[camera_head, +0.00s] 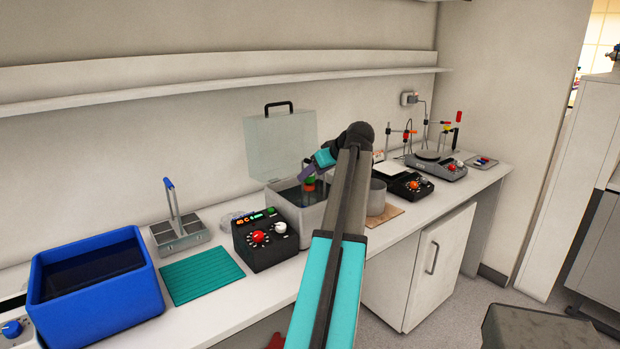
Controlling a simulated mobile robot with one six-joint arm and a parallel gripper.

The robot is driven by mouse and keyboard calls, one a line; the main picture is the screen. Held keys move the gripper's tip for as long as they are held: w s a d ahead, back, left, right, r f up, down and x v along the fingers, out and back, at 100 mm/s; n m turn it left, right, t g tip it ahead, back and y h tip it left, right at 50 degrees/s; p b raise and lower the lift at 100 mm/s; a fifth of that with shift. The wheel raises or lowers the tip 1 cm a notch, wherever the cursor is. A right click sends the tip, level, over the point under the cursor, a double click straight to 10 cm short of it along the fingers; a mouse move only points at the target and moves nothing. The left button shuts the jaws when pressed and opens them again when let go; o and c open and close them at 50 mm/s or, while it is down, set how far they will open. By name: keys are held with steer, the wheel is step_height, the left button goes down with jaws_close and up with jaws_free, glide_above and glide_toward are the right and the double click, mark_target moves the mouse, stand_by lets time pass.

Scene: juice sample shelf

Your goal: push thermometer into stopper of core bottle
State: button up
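My gripper (306,173) is over the grey water bath (308,222), pointing down and to the left past my teal wrist. Below its tip, a small green and orange-red piece (310,184) shows inside the bath; it may be the top of a bottle, but it is too small to tell. I cannot make out a thermometer or a stopper for sure. The fingers are too small and partly hidden to show whether they are open or shut, or whether they touch the piece. My arm hides the bath's right side.
The bath's clear lid (280,142) stands open behind it. A black control box (262,240), teal mat (201,275), grey divided caddy (180,236) and blue tub (95,287) stand left. A grey pot (376,197) and hotplates stand right. A shelf (220,83) runs above.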

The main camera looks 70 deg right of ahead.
steer(key=b+v, duration=0.1)
steer(key=v, duration=0.9)
steer(key=shift+s+a, duration=0.1)
stand_by(0.5)
